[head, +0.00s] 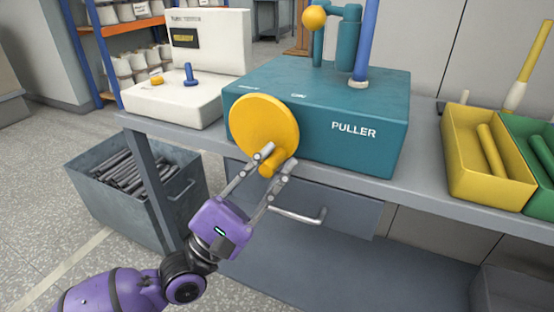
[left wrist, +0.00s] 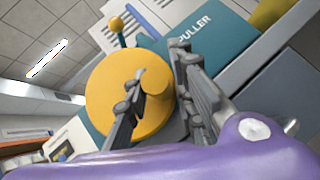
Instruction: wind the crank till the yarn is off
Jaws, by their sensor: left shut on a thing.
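The crank (head: 263,123) is a yellow disc with a yellow peg handle (head: 271,165) low on its face. It is mounted on the front of the teal puller box (head: 390,110). My left gripper (head: 277,160) has its fingers on either side of the handle and is shut on it. In the left wrist view the disc (left wrist: 107,90) lies behind the fingers, and the handle (left wrist: 155,80) sits between them. A blue upright post (head: 366,40) and a teal post with an orange ball (head: 314,17) stand on top of the box. I cannot make out any yarn. My right gripper is out of view.
A white tester (head: 180,95) with a blue lever stands left of the puller. A yellow tray (head: 463,185) and a green tray (head: 540,205) sit on the bench at right. A grey bin of dark rods (head: 90,200) stands below at left. A drawer handle (head: 305,217) juts out below the gripper.

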